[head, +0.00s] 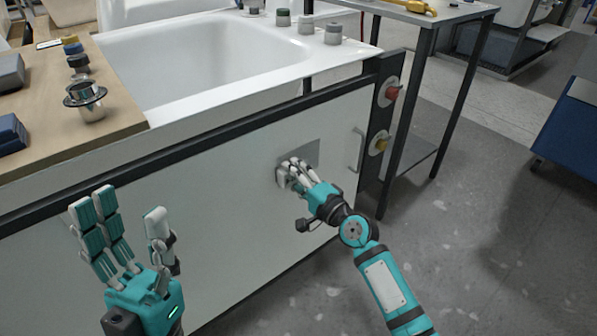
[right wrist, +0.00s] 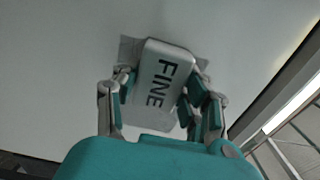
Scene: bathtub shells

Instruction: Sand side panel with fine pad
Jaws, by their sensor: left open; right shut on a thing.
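The white side panel (head: 235,215) fills the front of the bathtub shell's frame, with a grey patch (head: 308,154) near its right end. My right gripper (head: 288,175) is at the panel, shut on the fine pad (right wrist: 163,75), a light grey block marked FINE. In the right wrist view the pad lies over part of the grey patch (right wrist: 128,52); I cannot tell for sure whether it touches the panel. In the head view my fingers hide most of the pad. My left gripper (head: 128,225) is open and empty in front of the panel's left part, fingers pointing up.
The white tub (head: 200,65) is above. A wooden board (head: 110,125) with fittings lies at left. A dark-legged table (head: 455,14) stands behind right.

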